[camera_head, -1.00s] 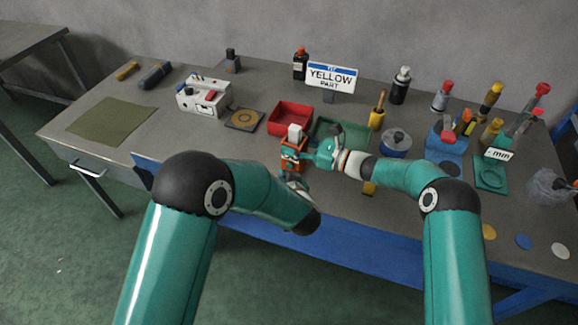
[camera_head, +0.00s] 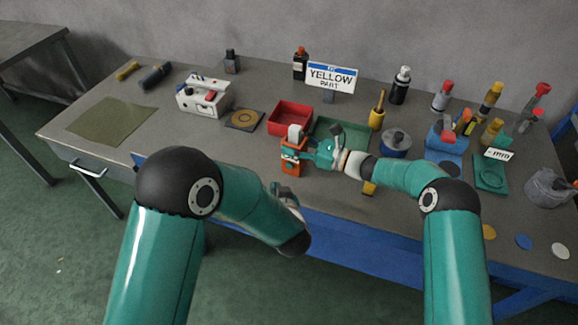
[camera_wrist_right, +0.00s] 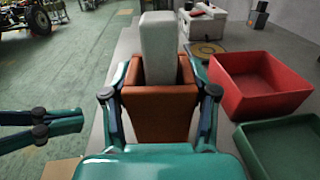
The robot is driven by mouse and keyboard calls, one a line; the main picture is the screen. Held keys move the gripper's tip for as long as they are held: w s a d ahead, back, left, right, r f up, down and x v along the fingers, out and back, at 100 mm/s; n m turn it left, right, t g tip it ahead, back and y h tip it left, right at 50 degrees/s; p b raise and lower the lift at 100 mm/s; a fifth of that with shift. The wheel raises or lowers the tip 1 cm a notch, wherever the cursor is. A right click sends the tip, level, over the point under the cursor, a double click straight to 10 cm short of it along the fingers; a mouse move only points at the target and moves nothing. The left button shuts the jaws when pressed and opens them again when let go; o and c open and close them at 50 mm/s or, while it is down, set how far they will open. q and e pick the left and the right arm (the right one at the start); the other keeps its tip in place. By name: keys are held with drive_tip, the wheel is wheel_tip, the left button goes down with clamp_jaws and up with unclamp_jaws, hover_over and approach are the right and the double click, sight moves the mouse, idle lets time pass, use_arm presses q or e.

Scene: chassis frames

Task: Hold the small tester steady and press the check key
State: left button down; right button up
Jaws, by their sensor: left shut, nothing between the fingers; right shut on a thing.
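The small tester (camera_head: 292,161) is an orange box with a pale grey-white block on top, upright near the front of the bench. It also shows in the right wrist view (camera_wrist_right: 160,112). My right gripper (camera_head: 307,153) is shut on it, with one finger on each side in the right wrist view. My left gripper (camera_head: 277,188) is shut and empty, lower and nearer than the tester, partly hidden by its own arm. Its fingers (camera_wrist_right: 80,122) show left of the tester in the right wrist view, with a gap between. I cannot make out a separate check key.
A red bin (camera_head: 291,117) and a green tray (camera_head: 352,131) lie just behind the tester. A white box (camera_head: 205,98) and a dark ringed pad (camera_head: 245,118) stand left. Bottles and a blue holder (camera_head: 446,143) crowd the right. The bench front near the tester is mostly clear.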

idle(0.3)
drive_tip(key=o, duration=1.4)
